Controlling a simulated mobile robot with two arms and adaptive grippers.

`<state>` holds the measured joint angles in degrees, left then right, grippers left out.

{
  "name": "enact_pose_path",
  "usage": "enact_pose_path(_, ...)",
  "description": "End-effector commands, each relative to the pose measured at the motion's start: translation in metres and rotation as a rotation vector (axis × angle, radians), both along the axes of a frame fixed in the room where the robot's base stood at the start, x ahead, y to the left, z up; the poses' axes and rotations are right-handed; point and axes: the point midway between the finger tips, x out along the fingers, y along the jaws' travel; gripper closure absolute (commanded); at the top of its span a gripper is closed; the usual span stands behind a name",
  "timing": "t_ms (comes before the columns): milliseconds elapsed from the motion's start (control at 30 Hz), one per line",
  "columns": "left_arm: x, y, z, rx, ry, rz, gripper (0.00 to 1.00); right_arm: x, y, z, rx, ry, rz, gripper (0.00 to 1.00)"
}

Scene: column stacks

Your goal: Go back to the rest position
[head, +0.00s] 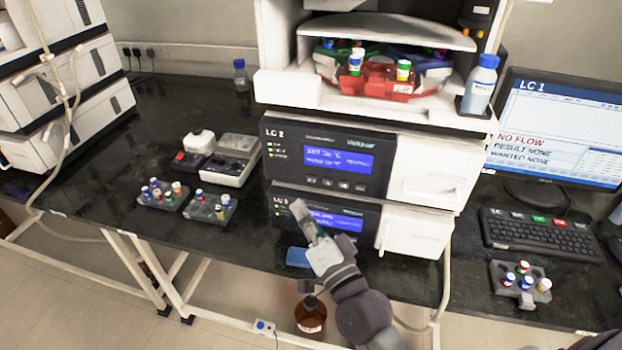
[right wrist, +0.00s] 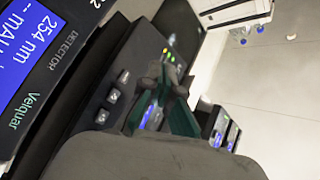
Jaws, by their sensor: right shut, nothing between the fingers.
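My right gripper (head: 299,209) is in the middle of the head view, in front of the lower LC unit (head: 335,222) with its blue display. Its arm comes up from the bottom edge. The fingers are shut and nothing shows between them. In the right wrist view the closed fingers (right wrist: 166,80) lie over the dark instrument front with its buttons and display (right wrist: 32,42). I cannot tell whether the fingertips touch the panel. My left gripper is not in view.
Vial racks (head: 163,194) and a white device (head: 232,160) stand left of the instruments. A keyboard (head: 540,234) and another vial rack (head: 520,284) are at right. A brown bottle (head: 310,316) stands below the bench edge. Bare bench shows at left.

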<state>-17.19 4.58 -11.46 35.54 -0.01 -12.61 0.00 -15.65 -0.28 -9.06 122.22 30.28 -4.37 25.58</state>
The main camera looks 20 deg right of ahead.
Motion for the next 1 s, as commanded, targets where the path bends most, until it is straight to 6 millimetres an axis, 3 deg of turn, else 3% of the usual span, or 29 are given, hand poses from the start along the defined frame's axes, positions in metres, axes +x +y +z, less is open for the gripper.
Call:
enact_pose_path(433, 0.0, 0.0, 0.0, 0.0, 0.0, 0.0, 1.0, 0.0, 0.0, -0.001, -0.005, 0.004, 0.002, 1.0)
enact_pose_path(533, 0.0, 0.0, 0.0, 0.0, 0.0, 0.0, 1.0, -0.004, 0.005, -0.011, -0.066, 0.05, 0.024, 1.0)
enact_pose_path(667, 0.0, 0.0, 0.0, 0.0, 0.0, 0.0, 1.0, -0.023, 0.017, -0.05, -0.282, 0.213, 0.101, 1.0)
enact_pose_path(767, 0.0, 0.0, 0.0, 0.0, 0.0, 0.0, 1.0, -0.053, 0.018, -0.095, -0.52, 0.402, 0.186, 1.0)
enact_pose_path(900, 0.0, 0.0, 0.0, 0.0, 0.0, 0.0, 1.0, -0.1, 0.003, -0.144, -0.782, 0.64, 0.289, 1.0)
enact_pose_path(1000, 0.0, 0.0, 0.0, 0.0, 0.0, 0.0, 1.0, -0.13, -0.01, -0.165, -0.909, 0.769, 0.344, 1.0)
